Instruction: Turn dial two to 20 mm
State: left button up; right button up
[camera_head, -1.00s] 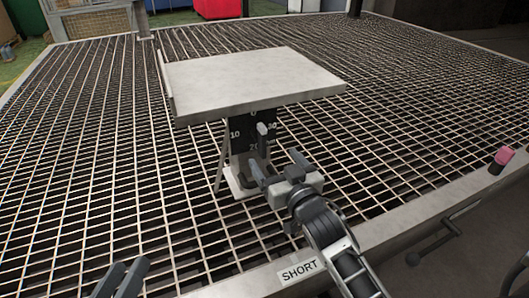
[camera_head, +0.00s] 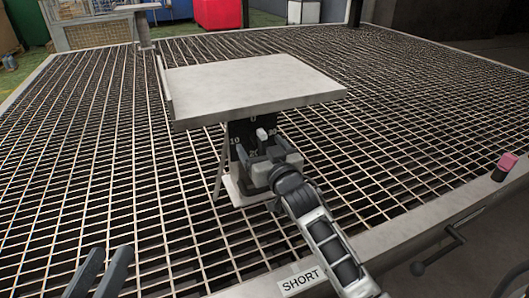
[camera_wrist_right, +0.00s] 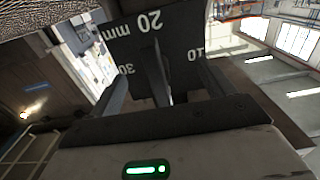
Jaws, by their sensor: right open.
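The dial (camera_head: 237,130) is a dark plate with white marks 0, 10, 20 and 30, under a grey tabletop plate (camera_head: 255,88). Its pale bar-shaped knob (camera_head: 262,135) stands out from the face. My right gripper (camera_head: 260,152) is open in front of the dial and hides part of its lower face. In the right wrist view, the dial face (camera_wrist_right: 128,48) appears upside down with "20 mm" at the top. The knob (camera_wrist_right: 157,75) is between the spread fingers, with gaps on both sides. My left gripper (camera_head: 113,252) is open and empty at the lower left.
The dial's stand has a white foot (camera_head: 240,197) on a wide metal grating (camera_head: 120,150). A frame edge carries a "SHORT" label (camera_head: 300,281). A pink-capped handle (camera_head: 507,162) is at the right. Another small stand (camera_head: 138,10) is at the back left.

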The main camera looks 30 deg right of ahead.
grip_shut()
jog(key=n+p, duration=0.1)
jog(key=n, duration=0.2)
jog(key=shift+n+p, duration=0.4)
jog(key=n+p, duration=0.1)
jog(key=n, duration=0.4)
jog(key=n+p, duration=0.1)
jog(key=n, duration=1)
jog(key=shift+p, duration=0.4)
jog(key=shift+o, duration=1)
grip_release()
jog(key=shift+s, duration=0.1)
